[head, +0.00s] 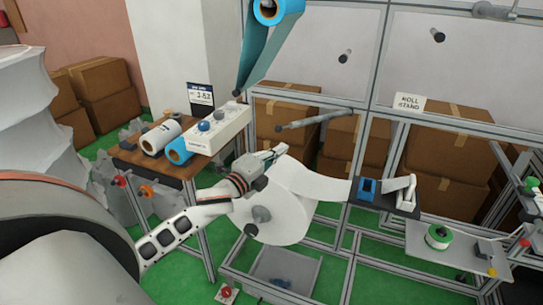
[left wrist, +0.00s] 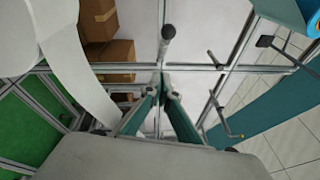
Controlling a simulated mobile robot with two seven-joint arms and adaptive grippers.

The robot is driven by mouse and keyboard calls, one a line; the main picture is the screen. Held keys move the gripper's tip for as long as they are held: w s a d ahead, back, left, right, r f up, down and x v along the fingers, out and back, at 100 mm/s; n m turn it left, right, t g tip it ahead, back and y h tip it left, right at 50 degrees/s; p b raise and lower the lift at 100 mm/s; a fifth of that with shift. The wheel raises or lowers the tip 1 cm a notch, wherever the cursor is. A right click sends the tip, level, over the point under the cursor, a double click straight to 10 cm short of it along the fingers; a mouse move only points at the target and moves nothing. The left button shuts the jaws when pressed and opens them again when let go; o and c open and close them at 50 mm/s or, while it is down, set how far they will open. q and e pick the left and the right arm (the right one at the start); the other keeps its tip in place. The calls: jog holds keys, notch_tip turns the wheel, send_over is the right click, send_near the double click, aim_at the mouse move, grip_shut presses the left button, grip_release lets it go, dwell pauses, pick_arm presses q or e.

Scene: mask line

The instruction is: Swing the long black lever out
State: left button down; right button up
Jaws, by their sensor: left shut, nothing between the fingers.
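A long dark grey bar with a darker end (head: 315,120), which looks like the lever, sticks out from the frame above the white roll in the head view. A dark rod with a round end (left wrist: 167,45) stands just beyond my fingertips in the left wrist view; I cannot tell if it is the same bar. My left gripper (head: 280,150) is shut and empty, in front of the top of the white roll and below the bar, apart from it. Its fingertips (left wrist: 162,89) are close together in the left wrist view. My right gripper is not in view.
The white roll (head: 275,215) and its web (head: 325,187) lie close by my left gripper. Metal framing (head: 450,125) and cardboard boxes are behind.

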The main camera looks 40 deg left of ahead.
pick_arm(q)
jog(key=w+a, duration=0.3)
jog(key=w, duration=0.2)
jog(key=shift+a+r+p, duration=0.3)
jog(key=shift+r, duration=0.15)
jog(key=shift+s, duration=0.1)
jog(key=a, duration=0.1)
jog(key=w+a, duration=0.2)
jog(key=a, duration=0.1)
jog(key=shift+s, duration=0.1)
